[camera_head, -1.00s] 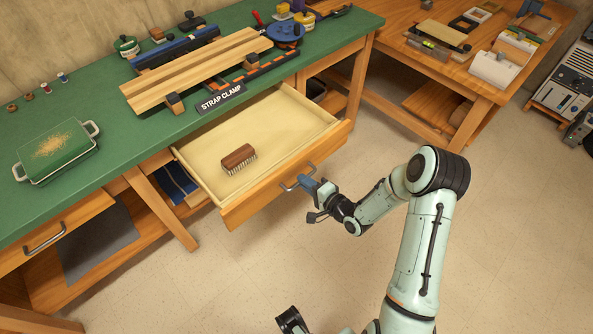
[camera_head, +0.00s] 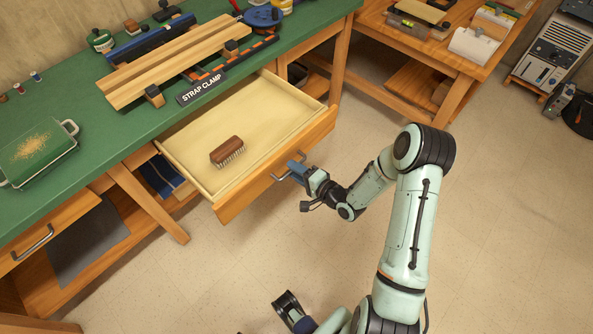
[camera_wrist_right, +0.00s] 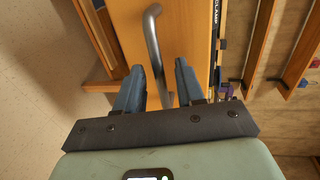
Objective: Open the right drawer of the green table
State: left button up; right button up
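The green table (camera_head: 62,104) runs along the left and back. Its right drawer (camera_head: 262,166) stands well out, with the pale inside showing and a brown brush (camera_head: 227,151) lying in it. The drawer's metal bar handle (camera_head: 280,177) is on the wooden front. My right gripper (camera_head: 296,169) is at this handle. In the right wrist view, the blue fingers of the right gripper (camera_wrist_right: 160,84) stand apart, one on each side of the handle (camera_wrist_right: 153,42), with gaps between. My left gripper does not show clearly in any view.
The table's left drawer (camera_head: 54,229) is shut, with its own handle (camera_head: 33,243). A strap clamp with wooden boards (camera_head: 172,62) lies on the tabletop above the open drawer. A second wooden workbench (camera_head: 447,60) stands behind. The floor in front is clear.

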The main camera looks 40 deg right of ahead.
jog(key=p+v, duration=0.1)
jog(key=v, duration=1.2)
jog(key=shift+s, duration=0.2)
jog(key=shift+d, duration=0.1)
